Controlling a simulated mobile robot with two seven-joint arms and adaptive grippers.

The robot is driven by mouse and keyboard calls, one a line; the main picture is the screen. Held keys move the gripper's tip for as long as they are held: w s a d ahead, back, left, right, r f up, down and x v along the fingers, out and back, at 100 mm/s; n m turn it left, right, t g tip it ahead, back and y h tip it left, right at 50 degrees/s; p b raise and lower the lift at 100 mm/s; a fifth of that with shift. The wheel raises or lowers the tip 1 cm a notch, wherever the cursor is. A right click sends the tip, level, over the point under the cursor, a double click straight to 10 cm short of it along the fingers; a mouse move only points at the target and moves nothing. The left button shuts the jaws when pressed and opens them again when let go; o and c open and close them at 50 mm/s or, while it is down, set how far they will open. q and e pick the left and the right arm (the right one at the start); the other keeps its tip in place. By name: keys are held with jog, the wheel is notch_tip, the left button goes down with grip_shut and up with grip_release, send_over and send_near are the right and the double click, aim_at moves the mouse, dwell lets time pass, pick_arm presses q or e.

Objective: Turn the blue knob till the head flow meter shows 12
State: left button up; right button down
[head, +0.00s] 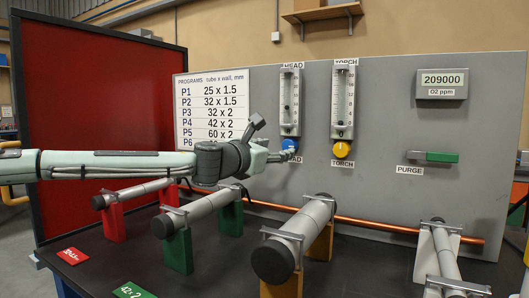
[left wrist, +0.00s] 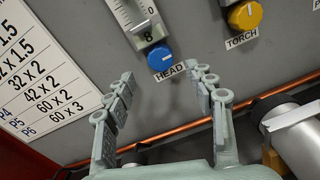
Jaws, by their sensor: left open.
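The blue knob (head: 289,144) sits on the grey panel under the head flow meter (head: 290,100), a clear vertical tube with a scale. In the left wrist view, the blue knob (left wrist: 160,58) is beyond the fingertips, roughly between them, with the HEAD label below it. The head flow meter (left wrist: 138,15) is cut off at the top there, and its small window reads 8. My left gripper (head: 288,156) is open and empty just in front of the knob; its fingers (left wrist: 164,75) stand wide apart and appear clear of it. My right gripper is not in view.
The yellow TORCH knob (head: 342,150) and torch flow meter (head: 343,98) are to the right. A PURGE lever (head: 432,156) is farther right. A copper pipe (head: 375,226) runs low along the panel. Grey cylinders on coloured blocks stand on the dark table (head: 215,275) below my arm.

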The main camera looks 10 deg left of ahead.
pick_arm(q)
jog(key=v, duration=0.5)
jog(key=shift+s+a, duration=0.1)
jog(key=shift+s, duration=0.3)
jog(key=n, duration=0.6)
send_near(285, 148)
jog(key=shift+w+d, duration=0.55)
jog(key=shift+d, duration=0.15)
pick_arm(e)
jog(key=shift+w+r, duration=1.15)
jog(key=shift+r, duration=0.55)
pick_arm(q)
jog(key=x, duration=0.6)
jog(key=shift+w+d+r, duration=0.1)
jog(key=shift+w+d, duration=0.05)
jog(key=shift+w, duration=0.15)
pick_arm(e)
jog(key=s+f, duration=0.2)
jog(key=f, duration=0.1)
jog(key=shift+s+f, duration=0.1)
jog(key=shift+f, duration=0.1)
pick_arm(q)
jog(key=shift+c, duration=0.7)
